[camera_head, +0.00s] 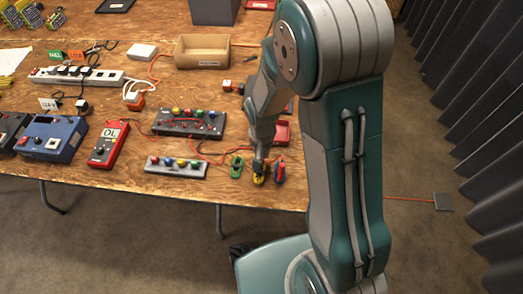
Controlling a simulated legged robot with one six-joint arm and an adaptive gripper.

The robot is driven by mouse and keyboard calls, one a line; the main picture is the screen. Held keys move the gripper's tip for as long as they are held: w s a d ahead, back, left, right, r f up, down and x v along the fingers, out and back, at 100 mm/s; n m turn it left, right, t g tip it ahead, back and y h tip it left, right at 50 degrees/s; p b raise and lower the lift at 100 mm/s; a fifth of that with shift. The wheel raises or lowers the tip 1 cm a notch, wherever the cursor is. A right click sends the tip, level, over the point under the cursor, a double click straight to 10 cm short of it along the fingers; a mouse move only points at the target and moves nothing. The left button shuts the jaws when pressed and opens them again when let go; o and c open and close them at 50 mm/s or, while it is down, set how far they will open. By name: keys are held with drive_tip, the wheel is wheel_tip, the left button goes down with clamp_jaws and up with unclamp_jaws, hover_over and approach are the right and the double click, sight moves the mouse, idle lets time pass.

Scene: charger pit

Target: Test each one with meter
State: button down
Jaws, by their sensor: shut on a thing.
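A red meter (108,146) with a white display reading "OL" lies on the wooden table, left of centre. My gripper (258,172) points down near the table's front edge and is shut on a yellow clip-like thing (258,180). A green one (237,167) lies just left of it and a blue and red one (279,172) just right. Two strips with coloured knobs or posts, a dark one (170,123) and a grey one (160,167), lie between the meter and my gripper. Red leads run among them. The fingertips are small and partly hidden here.
A blue box (52,139) stands left of the meter. A white power strip (108,78) with several plugs and an open cardboard box (203,52) lie further back. My arm covers the table's right end. Grey curtains (480,80) hang at the right.

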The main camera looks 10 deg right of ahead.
drive_tip(key=shift+f, duration=0.5)
idle(0.9)
drive_tip(key=c, duration=0.5)
unclamp_jaws()
drive_tip(key=shift+c, duration=0.2)
drive_tip(key=o, duration=0.3)
drive_tip(key=shift+r, duration=3.75)
drive_tip(key=shift+r, duration=0.1)
